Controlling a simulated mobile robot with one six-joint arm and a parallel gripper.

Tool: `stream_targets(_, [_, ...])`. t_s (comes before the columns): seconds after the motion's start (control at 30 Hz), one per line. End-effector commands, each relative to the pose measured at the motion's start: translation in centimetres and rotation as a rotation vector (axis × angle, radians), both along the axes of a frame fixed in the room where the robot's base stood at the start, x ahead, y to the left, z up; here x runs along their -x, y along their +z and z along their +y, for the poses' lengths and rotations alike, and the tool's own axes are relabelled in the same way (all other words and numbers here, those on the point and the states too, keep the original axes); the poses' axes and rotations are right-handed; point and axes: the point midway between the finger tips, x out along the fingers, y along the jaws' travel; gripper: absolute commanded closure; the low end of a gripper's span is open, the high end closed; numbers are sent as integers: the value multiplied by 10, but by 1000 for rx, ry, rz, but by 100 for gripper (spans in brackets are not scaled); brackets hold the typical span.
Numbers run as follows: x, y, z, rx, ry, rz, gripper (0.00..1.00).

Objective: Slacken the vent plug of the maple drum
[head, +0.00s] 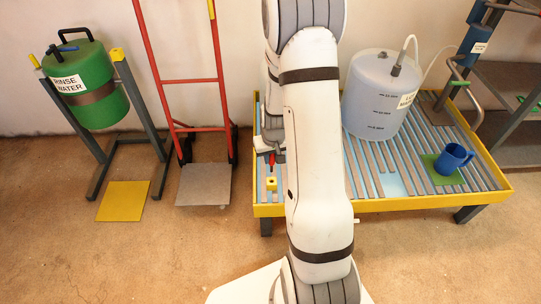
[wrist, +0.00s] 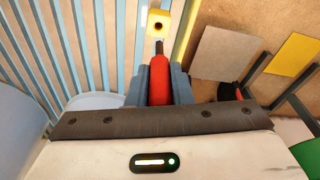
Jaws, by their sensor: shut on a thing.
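A whitish translucent drum (head: 372,100) with level marks stands on the slatted rack. Its label (head: 407,99) is turned away and only partly readable. A dark fitting (head: 396,70) with a pale hose sits on its top; I cannot tell whether this is the vent plug. My gripper (wrist: 159,78) is shut on the red handle (wrist: 159,83) of a tool. The tool's short dark shank points toward a yellow block (wrist: 158,23) with a dark hole. In the head view the block (head: 271,184) is on the rack, just below the red tool (head: 271,159), left of my arm.
The rack (head: 385,205) has a yellow rim. A blue mug (head: 453,158) stands on a green mat at its right. A green "RINSE WATER" drum (head: 80,85) hangs in a stand at left. A red hand truck (head: 180,80) stands between. Open floor lies in front.

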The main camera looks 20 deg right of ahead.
Motion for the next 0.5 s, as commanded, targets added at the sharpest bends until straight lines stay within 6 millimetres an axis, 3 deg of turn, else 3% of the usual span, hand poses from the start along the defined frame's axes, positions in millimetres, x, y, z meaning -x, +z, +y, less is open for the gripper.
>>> stream_targets(0.3, [0, -35, -1, 0, -2, 0, 100])
stream_targets(0.5, [0, -45, -1, 0, -2, -1, 100])
